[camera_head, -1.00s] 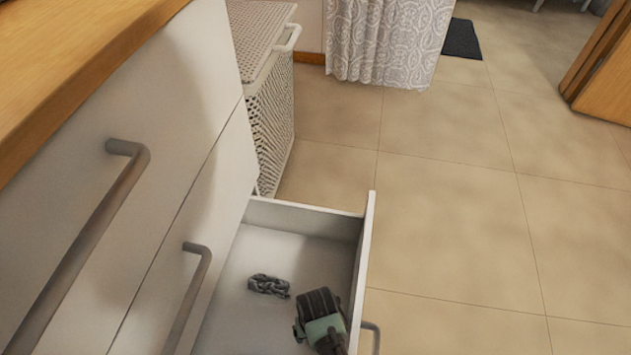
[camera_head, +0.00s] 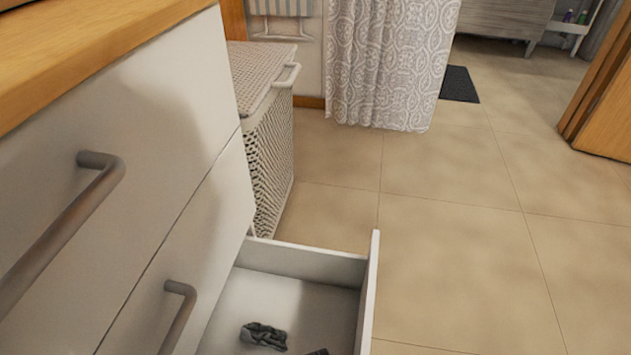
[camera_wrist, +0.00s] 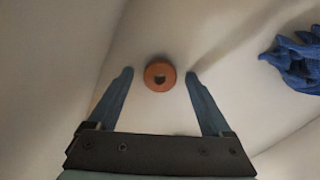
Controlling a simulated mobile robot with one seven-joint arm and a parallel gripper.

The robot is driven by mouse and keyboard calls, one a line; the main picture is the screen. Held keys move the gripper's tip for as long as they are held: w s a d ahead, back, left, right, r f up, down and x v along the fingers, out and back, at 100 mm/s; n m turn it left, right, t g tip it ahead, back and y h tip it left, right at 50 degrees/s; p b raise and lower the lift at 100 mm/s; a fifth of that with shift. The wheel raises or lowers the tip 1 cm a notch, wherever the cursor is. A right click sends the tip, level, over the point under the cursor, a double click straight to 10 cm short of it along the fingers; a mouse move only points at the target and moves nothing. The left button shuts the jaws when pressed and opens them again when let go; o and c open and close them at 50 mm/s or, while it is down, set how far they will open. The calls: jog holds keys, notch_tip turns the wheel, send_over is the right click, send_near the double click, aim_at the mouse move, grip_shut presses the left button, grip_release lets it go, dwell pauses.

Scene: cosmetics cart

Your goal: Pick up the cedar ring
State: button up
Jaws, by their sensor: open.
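The cedar ring (camera_wrist: 150,83), a small orange-brown ring with a dark hole, lies flat on the pale drawer floor in the wrist view. My gripper (camera_wrist: 160,75) is open above it, with one finger on each side of the ring and a gap on both sides. I cannot tell how far the fingertips are above the floor. In the head view the ring does not show, and only a dark sliver of my gripper may show at the bottom edge.
The open white drawer (camera_head: 369,290) has low walls around the floor. A twisted cloth-like thing (camera_head: 263,335) lies in it; a crumpled blue thing (camera_wrist: 297,65) at right in the wrist view may be the same. A wicker hamper (camera_head: 270,150) stands behind the drawer.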

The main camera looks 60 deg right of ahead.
grip_shut()
jog(key=shift+r, duration=0.1)
